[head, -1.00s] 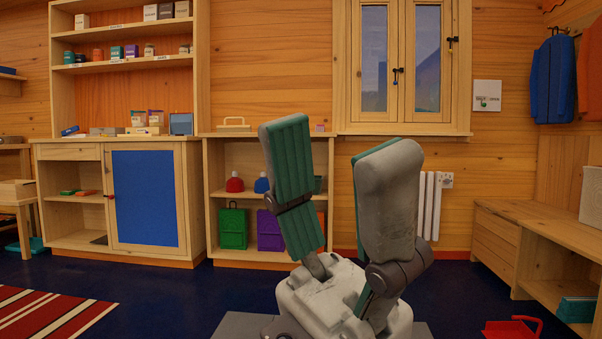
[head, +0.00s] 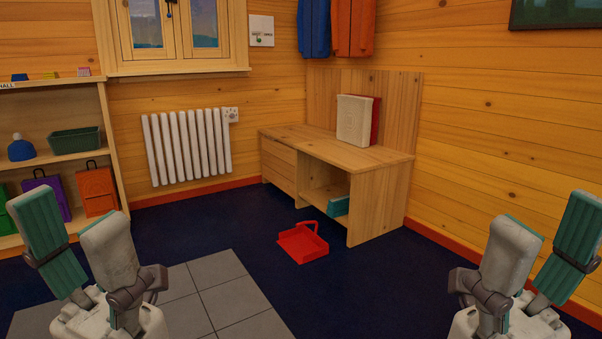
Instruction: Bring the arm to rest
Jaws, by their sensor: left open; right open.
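My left gripper (head: 75,238) shows at the lower left of the head view, its two teal-and-grey fingers pointing up and spread apart. It is open and empty. My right gripper (head: 540,250) shows at the lower right, also with fingers up, apart and empty. Both are held at the near edge of the view, well apart from each other, and neither touches anything. The rest of both arms is out of view.
A red dustpan-like tray (head: 302,244) lies on the dark blue floor ahead. A wooden bench (head: 340,155) stands behind it in the corner. A white radiator (head: 187,147) hangs under the window. A shelf (head: 62,156) is at left. Grey tiles (head: 236,300) cover the near floor.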

